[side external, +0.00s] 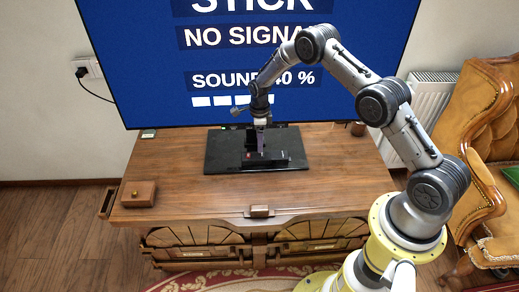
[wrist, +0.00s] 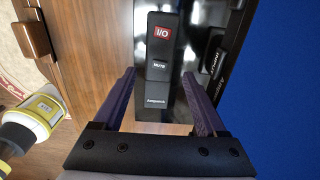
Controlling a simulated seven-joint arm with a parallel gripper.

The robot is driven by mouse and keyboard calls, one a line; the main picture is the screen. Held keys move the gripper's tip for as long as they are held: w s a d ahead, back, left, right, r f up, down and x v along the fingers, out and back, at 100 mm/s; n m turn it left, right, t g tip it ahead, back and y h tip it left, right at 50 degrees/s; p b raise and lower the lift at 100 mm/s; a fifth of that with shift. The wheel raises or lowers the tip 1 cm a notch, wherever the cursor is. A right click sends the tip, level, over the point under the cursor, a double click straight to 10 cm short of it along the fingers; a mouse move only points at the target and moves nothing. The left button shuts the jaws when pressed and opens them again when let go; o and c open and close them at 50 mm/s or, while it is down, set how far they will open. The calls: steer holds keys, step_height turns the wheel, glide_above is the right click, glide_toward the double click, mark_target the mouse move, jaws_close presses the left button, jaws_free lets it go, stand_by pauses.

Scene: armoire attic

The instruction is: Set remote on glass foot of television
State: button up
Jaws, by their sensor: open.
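The remote (wrist: 161,52) is black, with a red I/O button at one end. It lies flat on the black glass foot (side external: 225,160) of the television (side external: 150,60), close to the foot's front edge, and in the side view it shows as a dark bar (side external: 270,160). My gripper (wrist: 159,76) is open and points down over the remote. Its two purple fingers are on either side of the remote's lower end in the wrist view, with gaps visible. In the side view my gripper (side external: 261,151) hides part of the remote.
The foot stands on a wooden cabinet (side external: 180,175). A small wooden box (side external: 139,194) is at its front left, and a small dark item (side external: 148,133) is at the back left. The screen rises close behind my gripper. Cabinet top is clear left and right of the foot.

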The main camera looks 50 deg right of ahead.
step_height(320, 180, up, 18)
steer(key=s+a+n+t, duration=0.1)
steer(key=s+a+n, duration=0.15)
steer(key=n, duration=0.25)
steer(key=s+a+r+n+t, duration=0.2)
steer(key=s+a+r+n, duration=0.2)
steer(key=s+r+n, duration=0.75)
steer(key=s+a+r+n+t, duration=0.1)
steer(key=s+r+n, duration=0.1)
steer(key=s, duration=0.5)
steer(key=s+a+r+n, duration=0.1)
steer(key=s+r+n, duration=0.1)
steer(key=s+n, duration=0.3)
steer(key=s+a+r+n+t, duration=0.1)
steer(key=s+r+n, duration=0.2)
steer(key=s, duration=0.8)
steer(key=shift+a+t, duration=0.3)
steer(key=shift+a, duration=0.05)
steer(key=shift+n, duration=0.25)
